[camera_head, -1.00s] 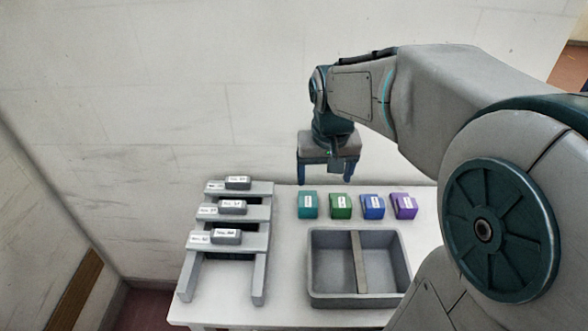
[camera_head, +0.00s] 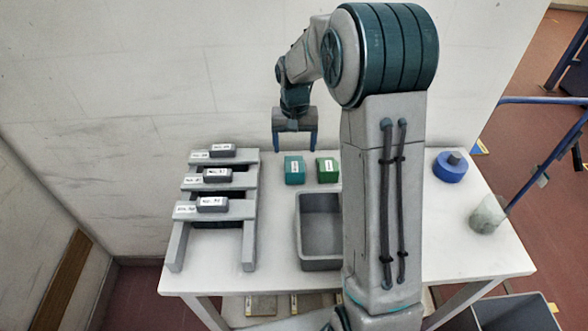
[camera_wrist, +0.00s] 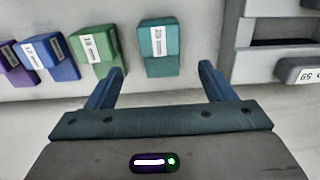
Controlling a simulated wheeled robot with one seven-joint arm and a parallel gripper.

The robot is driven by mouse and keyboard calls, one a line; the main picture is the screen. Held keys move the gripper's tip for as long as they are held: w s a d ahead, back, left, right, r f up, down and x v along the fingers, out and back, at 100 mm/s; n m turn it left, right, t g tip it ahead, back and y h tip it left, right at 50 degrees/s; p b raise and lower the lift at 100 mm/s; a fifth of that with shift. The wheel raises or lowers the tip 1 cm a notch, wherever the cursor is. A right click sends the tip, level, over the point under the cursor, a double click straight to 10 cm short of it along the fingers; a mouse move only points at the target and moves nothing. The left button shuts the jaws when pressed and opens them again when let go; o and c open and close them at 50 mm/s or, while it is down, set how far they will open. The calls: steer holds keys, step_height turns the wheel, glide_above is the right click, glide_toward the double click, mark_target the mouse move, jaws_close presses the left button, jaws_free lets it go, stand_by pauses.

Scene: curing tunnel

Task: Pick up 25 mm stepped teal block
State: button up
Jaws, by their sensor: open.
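The teal stepped block (camera_head: 294,170) stands on the white table at the left end of the block row, with a white label on it. In the wrist view the teal block (camera_wrist: 158,50) shows a label that seems to read 25 mm, ahead of the gap between the fingers. My gripper (camera_head: 294,148) is open and empty, above and just behind the teal block in the head view. It also shows in the wrist view (camera_wrist: 162,72), with both blue fingers apart and clear of the block.
A green block (camera_head: 328,170) stands close to the teal one; blue (camera_wrist: 50,57) and purple (camera_wrist: 14,65) blocks follow in the wrist view. A grey stepped rack (camera_head: 250,215) stands left. A blue round object (camera_head: 449,167) lies right.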

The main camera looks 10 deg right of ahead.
mark_target(295, 163)
step_height(295, 163, down, 8)
steer(key=shift+s+f+p, duration=0.15)
steer(key=shift+f+p, duration=0.05)
steer(key=shift+p, duration=0.55)
steer(key=c, duration=1.1)
